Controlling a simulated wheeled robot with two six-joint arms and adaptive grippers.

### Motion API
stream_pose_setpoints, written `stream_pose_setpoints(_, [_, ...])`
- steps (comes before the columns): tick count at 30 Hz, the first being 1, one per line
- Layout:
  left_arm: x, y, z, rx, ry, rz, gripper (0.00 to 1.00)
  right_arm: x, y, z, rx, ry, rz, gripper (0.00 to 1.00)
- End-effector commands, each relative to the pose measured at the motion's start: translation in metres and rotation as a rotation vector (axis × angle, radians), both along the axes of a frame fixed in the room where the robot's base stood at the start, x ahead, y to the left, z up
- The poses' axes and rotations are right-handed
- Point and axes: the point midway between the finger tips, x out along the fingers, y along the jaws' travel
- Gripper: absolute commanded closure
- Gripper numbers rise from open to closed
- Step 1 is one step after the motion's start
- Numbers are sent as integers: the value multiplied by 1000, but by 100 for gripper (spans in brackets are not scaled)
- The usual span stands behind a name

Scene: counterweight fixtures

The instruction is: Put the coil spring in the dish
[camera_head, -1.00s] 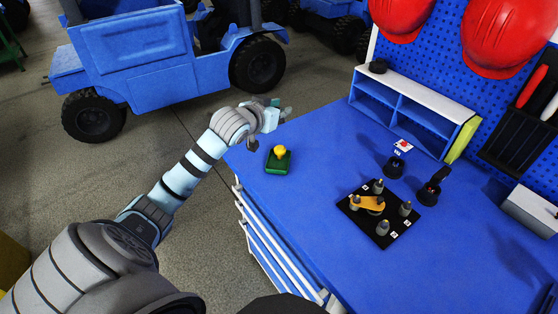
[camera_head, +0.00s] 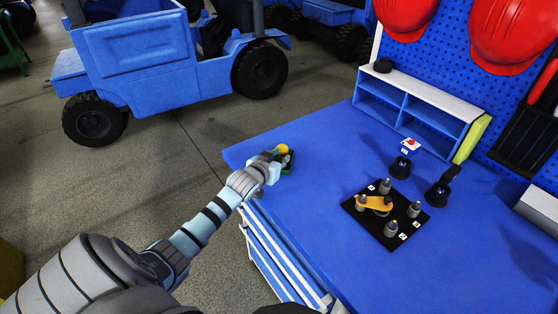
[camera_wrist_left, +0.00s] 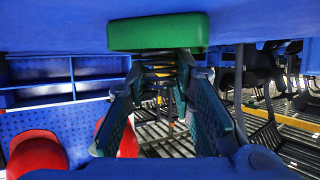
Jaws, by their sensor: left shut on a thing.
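A small yellow piece (camera_head: 283,148), which I take for the coil spring, stands at a green block-like base (camera_head: 290,161) near the table's left edge. In the left wrist view the spring (camera_wrist_left: 161,72) shows as yellow and dark bands below the green base (camera_wrist_left: 158,33). My left gripper (camera_head: 275,156) is shut on it, with one finger on each side in the left wrist view (camera_wrist_left: 162,80). The fingers hide part of it. I cannot tell whether spring and base still touch. I cannot make out a dish for certain. My right gripper is not in view.
A black plate (camera_head: 372,232) carries several grey pegs and an orange arm (camera_head: 376,203). Two dark stands (camera_head: 399,168) (camera_head: 438,193) are behind it. A blue shelf (camera_head: 413,109) stands at the back. The blue table (camera_head: 326,165) is clear between base and plate.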

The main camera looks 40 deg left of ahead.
Motion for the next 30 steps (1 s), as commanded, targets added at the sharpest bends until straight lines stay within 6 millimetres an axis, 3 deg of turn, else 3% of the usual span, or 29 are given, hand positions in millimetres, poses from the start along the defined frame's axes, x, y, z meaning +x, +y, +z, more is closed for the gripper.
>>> stream_pose_setpoints(5, [0,0,-1,0,1,0,100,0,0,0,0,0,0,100])
stream_pose_setpoints(6, [0,0,-1,0,1,0,71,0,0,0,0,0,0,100])
stream_pose_setpoints(7, [0,0,-1,0,1,0,69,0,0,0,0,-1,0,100])
stream_pose_setpoints(17, [0,0,3,0,0,0,69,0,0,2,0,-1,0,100])
stream_pose_setpoints(20, [-9,-1,6,1,2,-1,69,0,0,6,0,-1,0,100])
stream_pose_setpoints(30, [-80,-19,39,3,3,-4,69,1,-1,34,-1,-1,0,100])
